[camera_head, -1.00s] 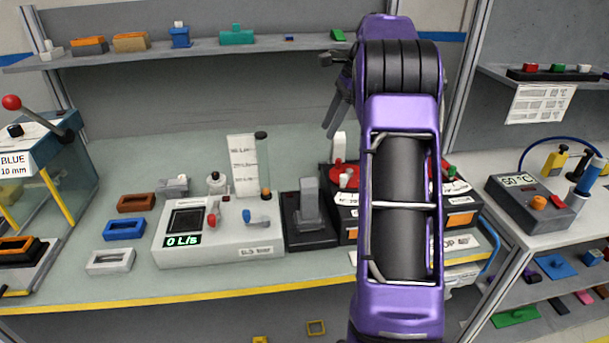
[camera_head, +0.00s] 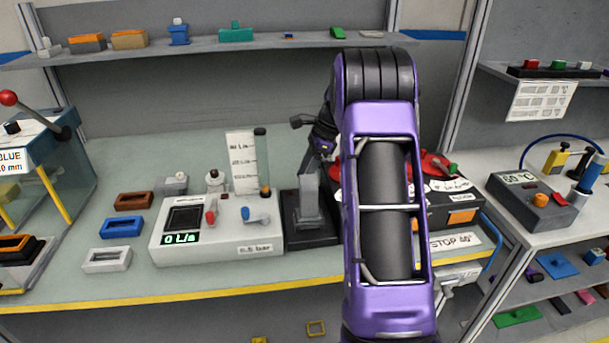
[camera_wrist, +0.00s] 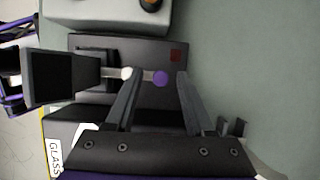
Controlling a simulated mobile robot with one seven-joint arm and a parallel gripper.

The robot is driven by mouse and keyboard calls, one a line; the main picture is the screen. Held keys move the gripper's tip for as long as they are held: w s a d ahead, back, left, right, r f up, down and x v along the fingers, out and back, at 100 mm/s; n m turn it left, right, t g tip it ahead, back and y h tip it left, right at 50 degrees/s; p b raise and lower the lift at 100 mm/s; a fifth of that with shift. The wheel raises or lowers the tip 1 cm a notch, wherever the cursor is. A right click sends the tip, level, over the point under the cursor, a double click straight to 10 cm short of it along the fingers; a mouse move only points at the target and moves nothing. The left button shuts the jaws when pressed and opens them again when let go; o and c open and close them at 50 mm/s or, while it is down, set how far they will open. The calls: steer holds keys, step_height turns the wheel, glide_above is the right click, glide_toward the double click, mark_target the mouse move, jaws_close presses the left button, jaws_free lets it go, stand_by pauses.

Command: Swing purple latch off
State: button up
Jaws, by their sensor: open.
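The purple latch shows in the wrist view as a small round purple knob (camera_wrist: 161,78) on a pale bar over a dark module (camera_wrist: 90,42). My gripper (camera_wrist: 160,72) is open, with one finger on each side of the knob; I cannot tell whether either touches it. A big grey lever block (camera_wrist: 62,78) stands left of the bar. In the head view the dark module (camera_head: 308,232) carries the upright grey lever (camera_head: 308,198), and my gripper's purple hand (camera_head: 323,138) is just behind it. The latch and fingertips are hidden or too small there.
A grey flow unit (camera_head: 215,240) with a display stands left of the module. A station with a red dial (camera_head: 433,163) is to the right, partly behind my arm. Blue (camera_head: 123,228), brown and white blocks lie at the left. A shelf (camera_head: 210,48) runs above.

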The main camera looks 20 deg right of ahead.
jaws_close()
stand_by(0.3)
